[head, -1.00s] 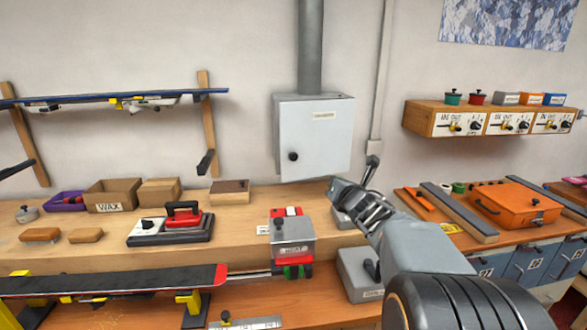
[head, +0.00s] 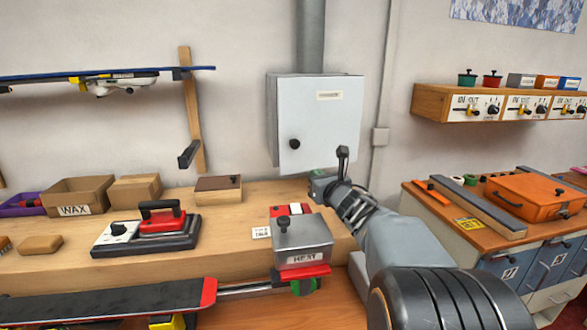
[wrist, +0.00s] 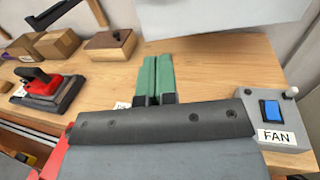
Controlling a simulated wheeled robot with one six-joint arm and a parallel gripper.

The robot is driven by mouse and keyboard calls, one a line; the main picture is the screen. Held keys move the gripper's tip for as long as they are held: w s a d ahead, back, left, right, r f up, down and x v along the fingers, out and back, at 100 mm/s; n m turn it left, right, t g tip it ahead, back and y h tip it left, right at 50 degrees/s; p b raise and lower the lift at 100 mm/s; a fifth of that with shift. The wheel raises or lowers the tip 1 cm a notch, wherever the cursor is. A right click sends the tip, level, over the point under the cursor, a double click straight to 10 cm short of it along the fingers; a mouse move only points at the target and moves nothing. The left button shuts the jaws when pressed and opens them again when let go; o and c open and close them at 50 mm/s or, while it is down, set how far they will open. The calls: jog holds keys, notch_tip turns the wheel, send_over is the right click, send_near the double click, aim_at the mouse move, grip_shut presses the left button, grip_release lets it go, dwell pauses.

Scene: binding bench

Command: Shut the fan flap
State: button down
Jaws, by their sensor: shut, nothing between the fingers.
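A pale grey wall box (head: 320,120) with a flat front panel, a small label and a dark round knob (head: 295,144) hangs below a vertical duct. I take its front panel as the fan flap; I cannot tell whether it stands ajar. Its pale lower part shows at the top of the wrist view (wrist: 235,18). My gripper (head: 318,173) is just below the box's lower right part, above the bench. In the wrist view its green fingers (wrist: 157,72) are together and empty. A grey FAN box (wrist: 272,118) with a blue switch sits at the right in the wrist view.
The wooden bench (head: 225,225) holds a red iron (head: 162,218) on a dark base, a WAX carton (head: 75,197), a small wooden box (head: 218,188) and a grey HEAT unit (head: 302,238). An orange case (head: 535,195) lies right, below a wall shelf (head: 430,121).

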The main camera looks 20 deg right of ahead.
aim_at(292, 159)
jog(key=w+p, duration=0.1)
jog(key=w, duration=0.3)
jog(key=w+p, duration=0.1)
jog(key=w, duration=0.4)
jog(key=w+p, duration=0.1)
jog(key=w, duration=0.4)
jog(key=shift+a+f+p, duration=0.25)
jog(key=shift+f+p, duration=0.05)
jog(key=shift+p, duration=0.05)
